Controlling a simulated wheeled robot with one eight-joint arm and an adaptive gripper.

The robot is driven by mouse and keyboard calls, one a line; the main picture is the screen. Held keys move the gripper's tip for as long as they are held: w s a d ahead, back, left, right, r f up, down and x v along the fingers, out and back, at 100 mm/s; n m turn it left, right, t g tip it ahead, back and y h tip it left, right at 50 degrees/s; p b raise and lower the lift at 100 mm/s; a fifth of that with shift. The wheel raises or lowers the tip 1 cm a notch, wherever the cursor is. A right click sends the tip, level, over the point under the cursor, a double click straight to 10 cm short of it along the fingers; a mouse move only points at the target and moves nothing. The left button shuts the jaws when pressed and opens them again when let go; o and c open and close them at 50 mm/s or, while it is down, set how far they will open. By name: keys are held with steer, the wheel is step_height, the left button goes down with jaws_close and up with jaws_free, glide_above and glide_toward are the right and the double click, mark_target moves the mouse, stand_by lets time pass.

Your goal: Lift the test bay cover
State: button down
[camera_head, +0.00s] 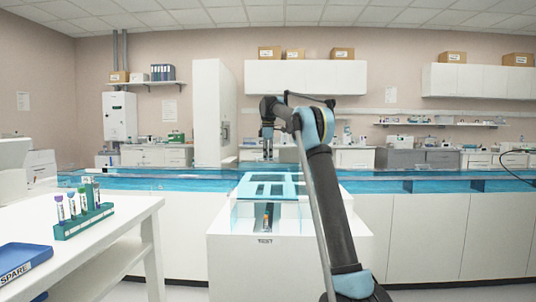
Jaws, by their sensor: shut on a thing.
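The test bay (222,246) is a white block at the centre with a "TEST" label on its front. A tube (266,221) stands upright inside it behind clear panels. The clear, blue-tinted cover (247,189) shows at the top of the bay, with dark openings seen through or beside it. My gripper (267,156) points down at the far side of the bay, shut on the cover. The grip itself is small, and I cannot make out the contact or how far the cover is raised.
A long track with blue panels (420,184) runs across the room behind the bay. A white table (120,222) at the left holds a green rack (82,222) with several tubes and a blue "SPARE" tray (25,260). My arm crosses the right of the bay.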

steer(key=c, duration=1.7)
jaws_free()
steer(key=shift+w+d+f, duration=0.1)
steer(key=shift+w+f, duration=0.05)
steer(key=shift+w, duration=0.2)
steer(key=shift+o, duration=0.6)
steer(key=shift+w+f, duration=0.4)
steer(key=shift+w, duration=0.05)
steer(key=o, duration=0.4)
steer(key=shift+w+f, duration=0.4)
steer(key=shift+w, duration=0.05)
steer(key=shift+s+r, duration=0.25)
steer(key=shift+s, duration=0.05)
steer(key=shift+c, duration=0.2)
steer(key=shift+s+r, duration=0.45)
steer(key=c, duration=0.5)
steer(key=shift+o, duration=0.2)
step_height(320, 180, up, 12)
steer(key=shift+s, duration=0.4)
